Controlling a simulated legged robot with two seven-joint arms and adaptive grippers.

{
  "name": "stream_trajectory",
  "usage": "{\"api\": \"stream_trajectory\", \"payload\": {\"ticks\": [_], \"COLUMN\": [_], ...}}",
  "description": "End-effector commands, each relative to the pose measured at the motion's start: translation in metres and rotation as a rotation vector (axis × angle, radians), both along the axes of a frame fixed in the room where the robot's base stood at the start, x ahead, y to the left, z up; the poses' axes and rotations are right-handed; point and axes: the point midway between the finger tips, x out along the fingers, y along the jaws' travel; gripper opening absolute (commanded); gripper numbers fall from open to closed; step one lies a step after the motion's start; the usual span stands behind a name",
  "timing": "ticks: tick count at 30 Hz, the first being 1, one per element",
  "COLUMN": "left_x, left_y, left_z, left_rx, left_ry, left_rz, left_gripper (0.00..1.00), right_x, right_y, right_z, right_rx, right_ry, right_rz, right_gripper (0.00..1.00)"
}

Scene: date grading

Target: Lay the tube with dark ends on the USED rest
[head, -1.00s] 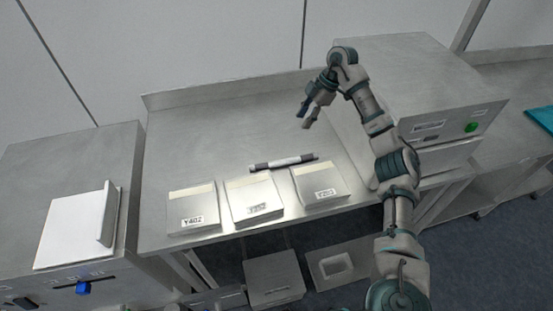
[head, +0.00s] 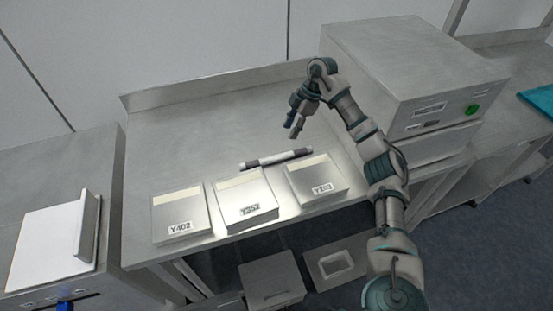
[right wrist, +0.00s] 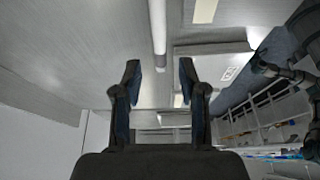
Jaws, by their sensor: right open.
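The tube (head: 276,159), pale in the middle with dark ends, lies on the steel worktop just behind the flat boxes. My right gripper (head: 291,121) is open and empty, above the worktop behind and slightly right of the tube. In the right wrist view the tube (right wrist: 158,30) shows as a pale rod at the top, lined up with the gap between my open fingers (right wrist: 160,68) and apart from them. My left gripper is out of view. I can read no USED label, so I cannot tell which thing is that rest.
Flat boxes labelled Y402 (head: 178,212), a hard-to-read label (head: 243,192) and Y203 (head: 312,174) line the worktop's front (head: 165,150). A steel cabinet (head: 405,75) stands right. A white plate with an upright edge (head: 48,250) lies left. The worktop's back left is clear.

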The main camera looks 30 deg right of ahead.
Motion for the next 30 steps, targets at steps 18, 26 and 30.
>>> {"api": "stream_trajectory", "payload": {"ticks": [18, 26, 30], "left_x": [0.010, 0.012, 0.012], "left_y": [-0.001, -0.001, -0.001], "left_z": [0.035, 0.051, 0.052], "left_rx": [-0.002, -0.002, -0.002], "left_ry": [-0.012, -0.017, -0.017], "left_rz": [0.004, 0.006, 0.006], "left_gripper": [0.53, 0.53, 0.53], "right_x": [0.010, 0.015, 0.015], "right_y": [0.037, 0.049, 0.051], "right_z": [-0.092, -0.124, -0.125], "right_rx": [0.001, 0.000, -0.001], "right_ry": [0.002, 0.001, 0.001], "right_rz": [0.002, 0.002, 0.001], "right_gripper": [0.42, 0.42, 0.42]}}
